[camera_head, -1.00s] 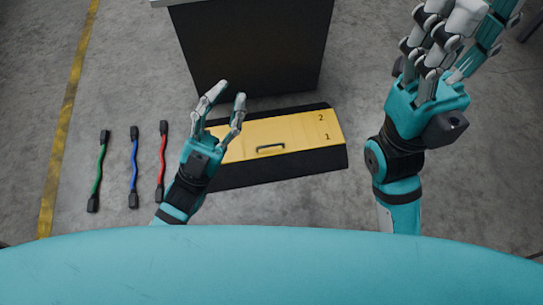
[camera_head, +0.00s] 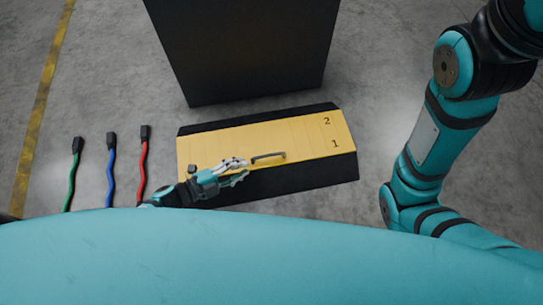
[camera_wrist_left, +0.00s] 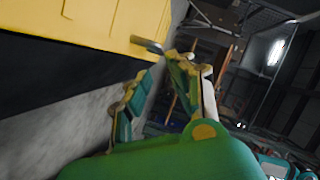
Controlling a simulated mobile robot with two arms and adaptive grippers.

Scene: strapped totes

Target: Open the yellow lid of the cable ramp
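The cable ramp (camera_head: 300,178) is a long black body on the floor, with a yellow lid (camera_head: 300,135) lying flat and shut on top. The lid carries the numbers 1 and 2 at its right end and a dark handle (camera_head: 268,156) near its front edge. My left gripper (camera_head: 243,170) is low over the front edge, its fingers apart and pointing right, just left of the handle. In the left wrist view, the handle (camera_wrist_left: 147,45) stands out from the yellow lid (camera_wrist_left: 110,20), just beyond the empty fingers (camera_wrist_left: 160,70). My right gripper is out of view.
A large black box (camera_head: 245,50) stands behind the ramp. Green (camera_head: 72,175), blue (camera_head: 110,170) and red (camera_head: 143,165) cables lie on the floor to the left. A yellow floor line (camera_head: 40,110) runs farther left. Bare floor lies right of the ramp.

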